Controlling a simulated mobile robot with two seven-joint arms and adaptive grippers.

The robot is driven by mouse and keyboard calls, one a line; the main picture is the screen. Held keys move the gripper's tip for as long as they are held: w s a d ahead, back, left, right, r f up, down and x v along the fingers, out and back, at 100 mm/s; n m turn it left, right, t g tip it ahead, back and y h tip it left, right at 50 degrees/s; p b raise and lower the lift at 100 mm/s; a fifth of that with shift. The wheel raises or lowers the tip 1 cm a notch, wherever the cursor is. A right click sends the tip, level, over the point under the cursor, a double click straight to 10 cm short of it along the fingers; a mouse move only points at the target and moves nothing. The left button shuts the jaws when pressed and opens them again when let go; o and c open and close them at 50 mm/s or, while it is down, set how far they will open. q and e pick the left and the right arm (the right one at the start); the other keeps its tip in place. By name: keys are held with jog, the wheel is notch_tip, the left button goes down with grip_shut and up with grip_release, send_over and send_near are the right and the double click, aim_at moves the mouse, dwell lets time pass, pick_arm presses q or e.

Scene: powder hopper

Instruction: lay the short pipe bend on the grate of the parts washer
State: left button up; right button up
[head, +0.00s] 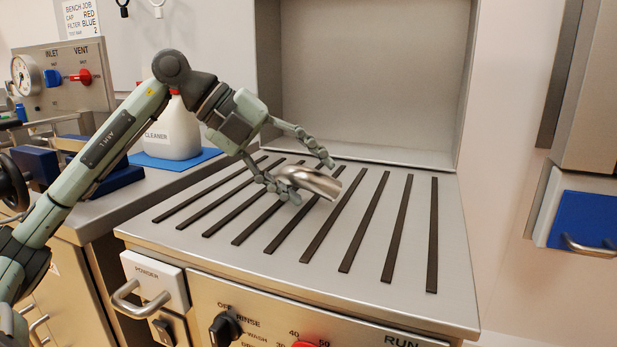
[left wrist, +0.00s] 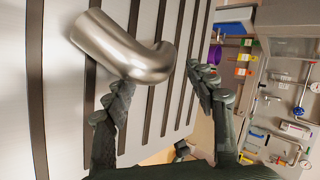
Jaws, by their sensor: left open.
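The short pipe bend (head: 312,181) is a shiny metal elbow. It appears to lie on the dark bars of the parts washer's grate (head: 388,222), near its middle. In the left wrist view the pipe bend (left wrist: 115,45) lies across the bars, one end pointing up and left. My left gripper (head: 308,178) is open at the bend, its fingers spread. In the left wrist view one fingertip of the left gripper (left wrist: 160,78) overlaps the bend's lower edge, and the other is to its right. I cannot tell whether that finger touches it. My right gripper is not in view.
A white cleaner bottle (head: 172,130) stands on a blue mat (head: 182,160) left of the grate. A tall metal back panel (head: 370,75) rises behind the washer. The right part of the grate is clear. A powder drawer handle (head: 140,305) juts from the front.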

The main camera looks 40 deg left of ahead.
pick_arm(q)
jog(key=v, duration=1.1)
jog(key=shift+d, duration=0.1)
dwell(0.5)
